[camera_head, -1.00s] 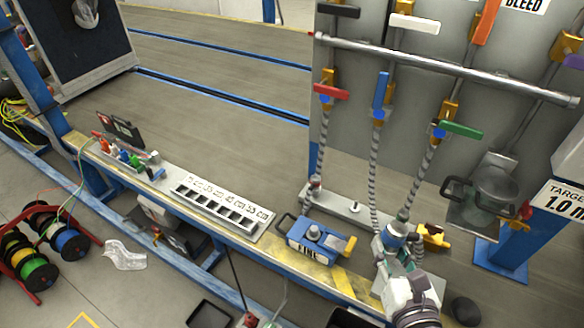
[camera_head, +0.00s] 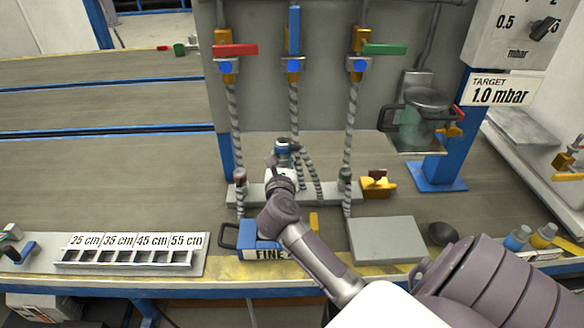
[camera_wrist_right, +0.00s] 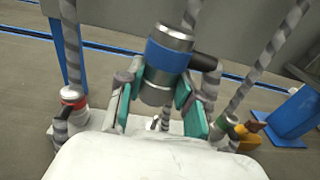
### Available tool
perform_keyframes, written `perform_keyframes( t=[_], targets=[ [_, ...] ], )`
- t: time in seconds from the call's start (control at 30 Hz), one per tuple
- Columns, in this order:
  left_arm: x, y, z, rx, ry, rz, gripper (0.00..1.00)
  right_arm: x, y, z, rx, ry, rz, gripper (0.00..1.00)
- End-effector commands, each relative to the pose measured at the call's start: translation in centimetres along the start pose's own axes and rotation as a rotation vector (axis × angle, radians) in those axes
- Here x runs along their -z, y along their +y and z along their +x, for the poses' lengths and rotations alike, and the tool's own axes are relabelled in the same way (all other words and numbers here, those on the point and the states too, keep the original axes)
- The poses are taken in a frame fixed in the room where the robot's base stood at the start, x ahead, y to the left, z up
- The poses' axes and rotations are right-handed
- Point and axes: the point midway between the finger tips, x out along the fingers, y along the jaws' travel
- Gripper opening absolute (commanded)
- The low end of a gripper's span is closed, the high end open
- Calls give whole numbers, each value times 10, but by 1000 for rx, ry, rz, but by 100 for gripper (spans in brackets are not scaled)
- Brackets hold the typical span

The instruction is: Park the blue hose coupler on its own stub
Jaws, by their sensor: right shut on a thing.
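My right gripper (camera_head: 282,165) is shut on the blue-banded hose coupler (camera_head: 283,148), held upright above the grey stub rail (camera_head: 322,190). In the right wrist view the coupler (camera_wrist_right: 168,58) sits between the teal finger pads (camera_wrist_right: 157,103). A small bare stub (camera_wrist_right: 155,123) shows below and slightly left of the coupler, which is apart from it. The red coupler (camera_head: 240,180) stands at the rail's left end, and the green coupler (camera_head: 344,178) at its right end. The blue hose (camera_head: 310,172) hangs behind the gripper. My left gripper is not in view.
The red and green hoses (camera_head: 351,120) hang on both sides of my gripper. A grey plate (camera_head: 388,240) and a yellow part (camera_head: 378,186) are on the right.

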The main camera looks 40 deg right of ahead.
Motion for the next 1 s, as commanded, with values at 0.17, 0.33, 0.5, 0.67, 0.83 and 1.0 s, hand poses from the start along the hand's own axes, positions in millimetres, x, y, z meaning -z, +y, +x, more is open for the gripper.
perform_keyframes(
  t=[0.17, 0.33, 0.5, 0.67, 0.83, 1.0],
  targets=[
    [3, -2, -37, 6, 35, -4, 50, 25, -16, 40, 123, -23, -11, 0],
    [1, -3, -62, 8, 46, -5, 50, 30, -24, 56, 178, -31, -18, 0],
    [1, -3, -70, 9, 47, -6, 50, 29, -26, 59, 190, -34, -21, 0],
    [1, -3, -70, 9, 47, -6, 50, 29, -26, 58, 189, -34, -21, 0],
    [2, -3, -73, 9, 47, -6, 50, 28, -26, 58, 190, -31, -19, 0],
    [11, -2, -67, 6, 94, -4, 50, 37, -26, 58, 189, -31, -20, 0]
  ],
)
